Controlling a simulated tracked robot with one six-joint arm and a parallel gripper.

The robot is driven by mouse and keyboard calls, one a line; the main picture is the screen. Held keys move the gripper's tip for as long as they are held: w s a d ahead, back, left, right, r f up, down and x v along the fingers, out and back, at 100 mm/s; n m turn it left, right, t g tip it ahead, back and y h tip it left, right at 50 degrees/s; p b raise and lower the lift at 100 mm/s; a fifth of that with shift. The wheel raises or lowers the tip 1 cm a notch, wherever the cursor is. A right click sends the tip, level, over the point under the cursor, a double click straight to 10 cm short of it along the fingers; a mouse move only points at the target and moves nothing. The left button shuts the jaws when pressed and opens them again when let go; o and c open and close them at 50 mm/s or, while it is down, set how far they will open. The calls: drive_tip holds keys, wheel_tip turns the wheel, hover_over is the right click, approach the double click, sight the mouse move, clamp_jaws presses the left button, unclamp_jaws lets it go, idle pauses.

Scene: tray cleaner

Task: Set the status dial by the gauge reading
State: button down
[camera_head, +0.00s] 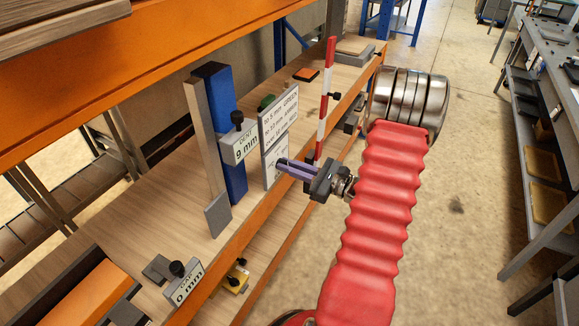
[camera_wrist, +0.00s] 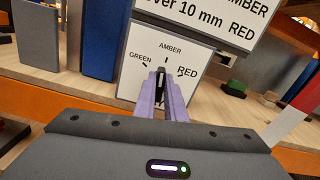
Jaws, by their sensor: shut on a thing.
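The status dial plate (camera_wrist: 133,60) is white, with GREEN at the left, AMBER at the top and RED at the right. It also shows edge-on in the head view (camera_head: 272,166), under a rule sign. My gripper (camera_wrist: 163,85) has purple fingers shut on the dial's knob, in front of the plate; it also shows in the head view (camera_head: 281,168). The fingers mostly hide the knob, so its exact setting is unclear. The gauge (camera_head: 240,146) reads 9 mm and is mounted by a blue upright (camera_head: 228,130).
The rule sign (camera_head: 280,115) gives GREEN to 5 mm, AMBER to 10 mm, RED over 10 mm. A second label (camera_head: 184,291) reads 0 mm. A red-and-white post (camera_head: 326,95) stands just beyond the dial. The orange shelf beam (camera_head: 262,240) runs below.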

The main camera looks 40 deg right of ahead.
drive_tip(key=shift+m, duration=0.9)
drive_tip(key=c, duration=1.8)
unclamp_jaws()
drive_tip(key=shift+s+d, duration=0.1)
drive_tip(key=v, duration=1.3)
drive_tip(key=shift+s, duration=0.3)
drive_tip(key=shift+f, duration=0.1)
